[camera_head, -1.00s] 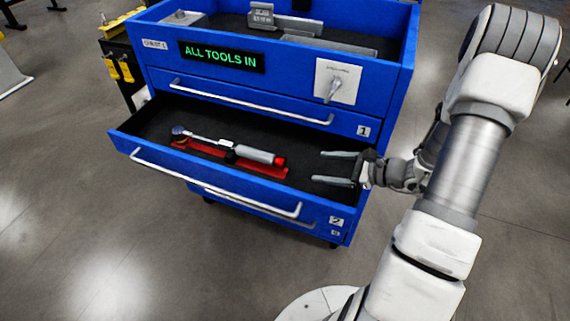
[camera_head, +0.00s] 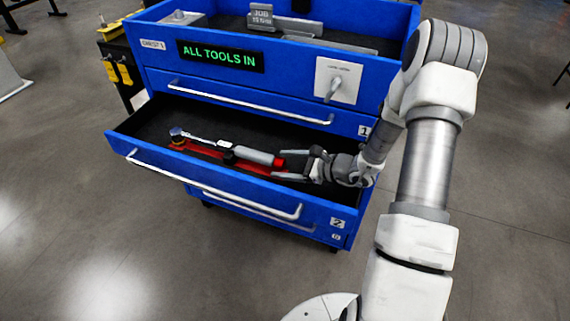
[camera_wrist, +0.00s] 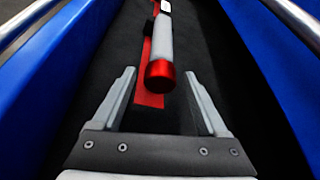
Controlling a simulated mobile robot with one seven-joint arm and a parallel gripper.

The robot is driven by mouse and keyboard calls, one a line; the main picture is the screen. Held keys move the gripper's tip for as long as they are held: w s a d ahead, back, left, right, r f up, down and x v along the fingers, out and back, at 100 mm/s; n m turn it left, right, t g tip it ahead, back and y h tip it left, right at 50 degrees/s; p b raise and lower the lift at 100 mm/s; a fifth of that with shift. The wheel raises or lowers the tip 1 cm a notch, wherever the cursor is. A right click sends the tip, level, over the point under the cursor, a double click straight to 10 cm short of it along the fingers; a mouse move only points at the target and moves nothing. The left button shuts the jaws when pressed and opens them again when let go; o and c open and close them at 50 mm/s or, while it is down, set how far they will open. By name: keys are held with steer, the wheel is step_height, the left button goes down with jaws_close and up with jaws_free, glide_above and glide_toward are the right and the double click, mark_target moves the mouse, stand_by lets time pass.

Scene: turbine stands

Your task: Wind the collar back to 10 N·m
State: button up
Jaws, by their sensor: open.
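The torque wrench (camera_head: 252,155) lies in the open drawer (camera_head: 150,120) of the blue tool chest, over a red holder (camera_head: 205,151). Its ratchet head is at the left and its grey handle ends in a red collar (camera_head: 279,162) at the right. My gripper (camera_head: 284,164) is open at the handle end. In the wrist view the red collar (camera_wrist: 159,74) lies ahead, between the lines of the two open fingers (camera_wrist: 158,88). I cannot tell how far the fingers are above it. No scale reading is legible.
The drawer's front wall and handle (camera_head: 215,190) lie on the near side; the drawer's walls show on both sides in the wrist view. A closed drawer with a handle (camera_head: 250,106) is above. A lit sign (camera_head: 219,55) reads ALL TOOLS IN. A white panel with a lever (camera_head: 337,82) is at the right.

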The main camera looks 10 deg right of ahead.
jaws_close()
steer(key=shift+r+p, duration=0.15)
steer(key=shift+p, duration=0.3)
steer(key=shift+w+r+m+g+y+p, duration=0.1)
steer(key=shift+m+g+y+p, duration=0.3)
steer(key=shift+m+p, duration=0.5)
steer(key=shift+d+f+m+g+y+p, duration=0.15)
steer(key=shift+m+g+y+p, duration=0.25)
steer(key=shift+m+g+p, duration=0.6)
steer(key=shift+f+p, duration=0.1)
steer(key=shift+p, duration=0.25)
jaws_free()
